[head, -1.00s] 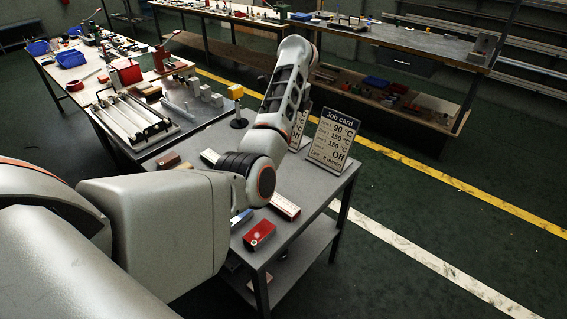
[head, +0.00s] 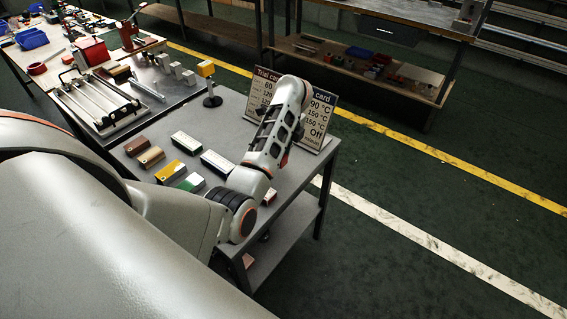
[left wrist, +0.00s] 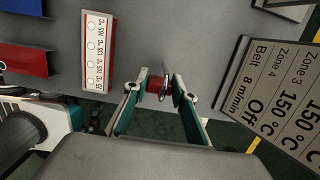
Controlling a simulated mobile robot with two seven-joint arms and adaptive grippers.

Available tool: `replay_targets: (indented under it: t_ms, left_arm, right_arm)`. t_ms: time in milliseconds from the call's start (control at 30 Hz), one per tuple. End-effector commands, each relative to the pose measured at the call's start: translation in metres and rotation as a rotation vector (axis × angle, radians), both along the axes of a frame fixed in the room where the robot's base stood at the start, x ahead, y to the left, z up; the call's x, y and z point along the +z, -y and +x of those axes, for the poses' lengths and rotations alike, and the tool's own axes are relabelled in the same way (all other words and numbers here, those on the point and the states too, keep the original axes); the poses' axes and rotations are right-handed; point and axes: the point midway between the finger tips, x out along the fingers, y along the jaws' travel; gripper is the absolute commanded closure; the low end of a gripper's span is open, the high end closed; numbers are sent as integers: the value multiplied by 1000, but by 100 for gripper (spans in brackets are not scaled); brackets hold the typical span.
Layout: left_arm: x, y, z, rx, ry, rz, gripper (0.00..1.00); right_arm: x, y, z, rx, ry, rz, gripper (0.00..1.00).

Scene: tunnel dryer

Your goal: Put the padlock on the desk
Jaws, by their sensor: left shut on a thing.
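In the left wrist view a small red padlock (left wrist: 157,82) with a metal shackle sits between the fingertips of my left gripper (left wrist: 158,88). The gripper is shut on it. The padlock is seen against the grey desk (left wrist: 210,50), close to its edge; I cannot tell whether it touches the top. In the head view the grey desk (head: 232,118) stands at the centre, and my left arm reaches over it. The arm hides the gripper and most or all of the padlock there. My right gripper is in neither view.
Several coloured blocks, among them a yellow one (head: 170,171), lie on the desk's left part. A white label strip (left wrist: 96,52) and a red block (left wrist: 22,60) lie left of the gripper. A job card (left wrist: 280,100) stands to the right. A yellow sensor post (head: 207,80) stands behind.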

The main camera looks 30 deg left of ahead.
Motion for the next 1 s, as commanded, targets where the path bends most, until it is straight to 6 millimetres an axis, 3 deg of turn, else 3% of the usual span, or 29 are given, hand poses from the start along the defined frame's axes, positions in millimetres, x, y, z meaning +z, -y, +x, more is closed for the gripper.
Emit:
replay_targets:
  t_ms: [200,600,633,700,1000]
  left_arm:
    - [-32,-4,-6,1,-1,2,90]
    - [-35,-3,-6,1,-1,0,90]
    - [-35,-3,-6,1,-1,0,72]
    - [-34,-3,-6,1,-1,0,57]
    - [-34,-3,-6,1,-1,0,57]
  right_arm:
    - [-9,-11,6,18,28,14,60]
    - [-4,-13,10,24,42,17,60]
    - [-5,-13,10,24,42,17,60]
    - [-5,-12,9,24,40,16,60]
    - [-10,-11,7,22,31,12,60]
